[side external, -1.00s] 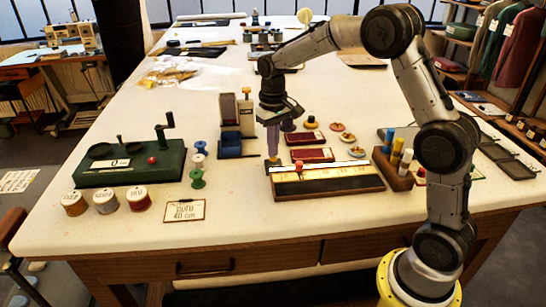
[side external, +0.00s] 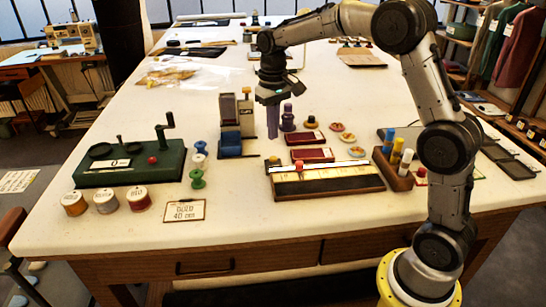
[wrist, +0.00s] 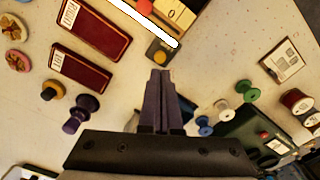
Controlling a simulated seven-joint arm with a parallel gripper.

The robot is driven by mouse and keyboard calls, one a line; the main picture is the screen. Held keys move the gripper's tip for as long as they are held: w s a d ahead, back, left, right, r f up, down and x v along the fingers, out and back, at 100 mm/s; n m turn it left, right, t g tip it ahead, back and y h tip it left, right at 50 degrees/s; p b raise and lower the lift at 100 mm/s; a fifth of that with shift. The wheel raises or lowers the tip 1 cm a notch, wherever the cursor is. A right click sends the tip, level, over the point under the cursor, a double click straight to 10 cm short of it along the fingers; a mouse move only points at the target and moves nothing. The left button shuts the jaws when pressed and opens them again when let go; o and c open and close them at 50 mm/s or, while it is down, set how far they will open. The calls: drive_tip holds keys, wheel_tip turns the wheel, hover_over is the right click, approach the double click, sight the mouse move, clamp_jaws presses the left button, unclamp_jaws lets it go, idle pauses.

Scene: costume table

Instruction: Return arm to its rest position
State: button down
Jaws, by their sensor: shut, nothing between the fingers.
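My gripper (side external: 272,130) hangs over the middle of the white table (side external: 225,240), pointing down, with its purple-grey fingers together and nothing between them. In the wrist view the shut fingers (wrist: 160,98) point over bare table top. A purple stamp-like piece (side external: 288,118) stands just right of the fingers; it also shows in the wrist view (wrist: 80,113) at left, apart from the fingers. My arm reaches in from the right, bent at a high elbow.
A wooden board with a white strip (side external: 330,178) lies in front, beside dark red pads (side external: 308,155) and a wooden holder (side external: 392,168) of coloured sticks. Left are a blue-based device (side external: 230,140), spools (side external: 197,178) and a green machine (side external: 130,165). Air above the table is open.

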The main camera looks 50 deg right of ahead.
drive_tip(key=shift+r, duration=0.35)
drive_tip(key=shift+a+r, duration=0.15)
drive_tip(key=s+a+r+n+t, duration=0.1)
drive_tip(key=s+a+r+t, duration=0.35)
drive_tip(key=s+r, duration=0.8)
drive_tip(key=s+a+f+n, duration=0.1)
drive_tip(key=s+f, duration=0.3)
drive_tip(key=s, duration=0.3)
drive_tip(key=s+a+f+n+t, duration=0.1)
drive_tip(key=s+a+f, duration=0.1)
drive_tip(key=s+f, duration=0.3)
drive_tip(key=s, duration=0.3)
drive_tip(key=shift+s, duration=0.3)
drive_tip(key=shift+r, duration=0.1)
